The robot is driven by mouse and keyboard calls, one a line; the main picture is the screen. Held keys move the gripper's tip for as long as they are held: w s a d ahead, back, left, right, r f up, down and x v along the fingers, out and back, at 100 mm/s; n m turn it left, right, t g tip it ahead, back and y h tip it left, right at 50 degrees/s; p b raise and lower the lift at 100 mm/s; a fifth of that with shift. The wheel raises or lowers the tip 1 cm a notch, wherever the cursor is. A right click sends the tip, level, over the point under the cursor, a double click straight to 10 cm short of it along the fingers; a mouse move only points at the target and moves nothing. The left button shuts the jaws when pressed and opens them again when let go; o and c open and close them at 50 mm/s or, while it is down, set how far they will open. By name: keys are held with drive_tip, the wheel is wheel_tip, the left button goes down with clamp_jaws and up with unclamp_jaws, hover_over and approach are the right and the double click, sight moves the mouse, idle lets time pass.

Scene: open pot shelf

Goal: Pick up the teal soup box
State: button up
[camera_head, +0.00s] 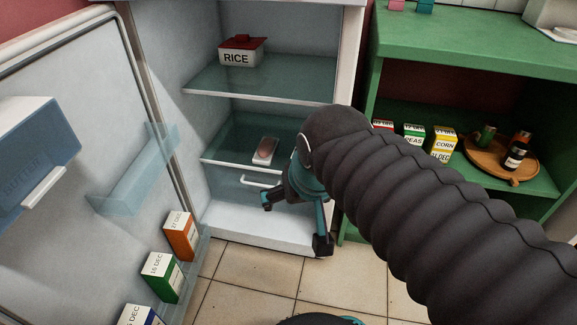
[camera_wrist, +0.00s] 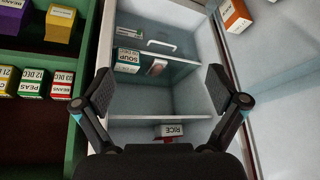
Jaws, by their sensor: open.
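The soup box (camera_wrist: 128,58), teal and white with SOUP lettering, stands in the open fridge in the wrist view, beside a small packet (camera_wrist: 157,67). In the head view my arm hides the spot, and I cannot see the box there. My gripper (camera_head: 295,222) is open and empty in front of the fridge's lower part. In the wrist view its fingers (camera_wrist: 158,90) are spread wide, and the soup box lies beyond them, apart from both.
The fridge door (camera_head: 110,120) stands open at left with boxes in its racks. A rice box (camera_head: 240,52) is on the upper glass shelf (camera_head: 250,80). A green shelf unit (camera_head: 450,40) at right holds several food boxes and a wooden tray (camera_head: 480,160).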

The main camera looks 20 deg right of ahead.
drive_tip(key=w+d+f+m+g+h, duration=0.1)
drive_tip(key=w+d+f+m, duration=0.1)
drive_tip(key=w+d+m, duration=0.35)
drive_tip(key=w+d+f+m+g, duration=0.1)
drive_tip(key=w+d+f+m, duration=0.1)
drive_tip(key=w+m, duration=0.65)
drive_tip(key=w+d+f+m+h, duration=0.1)
drive_tip(key=w+d+m, duration=0.3)
drive_tip(key=w, duration=0.7)
drive_tip(key=w+d+f+m, duration=0.2)
drive_tip(key=w+f, duration=0.1)
drive_tip(key=f, duration=0.2)
drive_tip(key=w+d+f+m+b, duration=0.1)
drive_tip(key=w+d+f+m, duration=0.1)
drive_tip(key=f, duration=0.3)
drive_tip(key=w+d+f+m+g, duration=0.1)
drive_tip(key=w+d+f+m, duration=0.1)
drive_tip(key=w+f+m, duration=0.1)
drive_tip(key=shift+w+d+f+b, duration=0.15)
drive_tip(key=shift+w+f+b, duration=0.05)
drive_tip(key=shift+w+f, duration=0.2)
drive_tip(key=shift+w+d+f+b, duration=0.15)
drive_tip(key=shift+w+f, duration=0.1)
drive_tip(key=shift+f, duration=0.25)
drive_tip(key=shift+x, duration=2.55)
drive_tip(key=shift+a, duration=0.25)
drive_tip(key=c, duration=1.7)
